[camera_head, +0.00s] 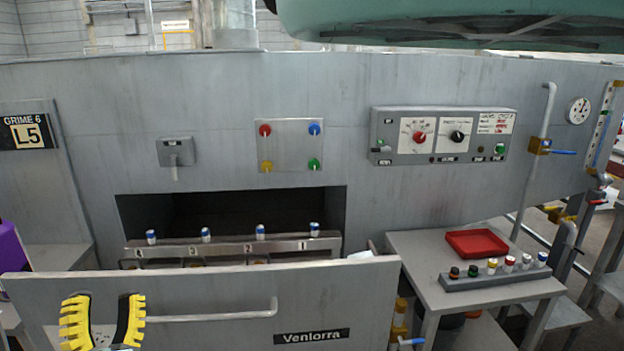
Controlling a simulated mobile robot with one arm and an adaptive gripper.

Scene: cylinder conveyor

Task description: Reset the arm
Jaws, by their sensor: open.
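My gripper (102,318) shows at the lower left, with two yellow-ribbed black fingers spread apart and nothing between them. It is in front of the grey drawer front (190,285), near the left end of its long bar handle (215,316). I cannot tell whether the gripper touches the drawer front. The rest of my arm is mostly out of view below.
Behind the drawer, several white-and-blue cylinders (260,231) stand on a numbered rail (220,249) at a dark opening. At right, a side table (510,299) holds a red tray (477,243) and a rack (495,279) of coloured cylinders. A control panel (442,136) is on the wall.

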